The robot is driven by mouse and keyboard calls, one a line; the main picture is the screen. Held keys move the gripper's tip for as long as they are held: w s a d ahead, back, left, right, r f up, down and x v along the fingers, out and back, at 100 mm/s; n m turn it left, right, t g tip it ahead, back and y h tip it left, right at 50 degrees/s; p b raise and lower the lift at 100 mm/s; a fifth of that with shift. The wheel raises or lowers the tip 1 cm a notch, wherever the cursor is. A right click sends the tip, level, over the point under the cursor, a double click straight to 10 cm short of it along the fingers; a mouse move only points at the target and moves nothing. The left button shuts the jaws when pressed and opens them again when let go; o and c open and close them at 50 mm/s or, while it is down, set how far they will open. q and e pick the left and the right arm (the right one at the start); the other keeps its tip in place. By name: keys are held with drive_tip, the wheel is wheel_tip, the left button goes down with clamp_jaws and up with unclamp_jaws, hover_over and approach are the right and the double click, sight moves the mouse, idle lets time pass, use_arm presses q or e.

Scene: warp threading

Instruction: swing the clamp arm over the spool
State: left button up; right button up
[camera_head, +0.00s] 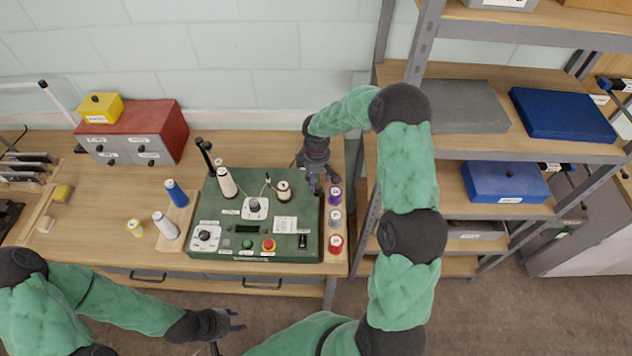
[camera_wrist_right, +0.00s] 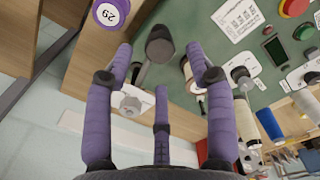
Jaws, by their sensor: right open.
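The green threading machine (camera_head: 222,237) stands on the wooden bench. A cream spool (camera_head: 284,191) stands at its right rear; in the right wrist view the spool (camera_wrist_right: 187,72) is partly behind a finger. The clamp arm (camera_wrist_right: 158,48), a dark rounded lever on a pale bracket, lies beside the spool, not over it. My right gripper (camera_head: 316,180) is open above the machine's right edge. In the right wrist view, its purple fingers (camera_wrist_right: 160,62) are either side of the clamp arm, contact unclear. My left gripper (camera_head: 228,321) hangs before the bench, fingers apart and empty.
Purple, grey and red spools (camera_head: 335,243) stand on a strip right of the machine. Blue and white spools (camera_head: 177,192) stand left of it. A red drawer box (camera_head: 158,131) is at the back left. Metal shelving (camera_head: 470,151) rises close to my right arm.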

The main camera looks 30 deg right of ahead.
sight(317, 186)
drive_tip(key=shift+s+f, duration=0.2)
drive_tip(key=shift+f, duration=0.8)
drive_tip(key=shift+w+f, duration=0.15)
drive_tip(key=shift+f, duration=0.4)
clamp_jaws()
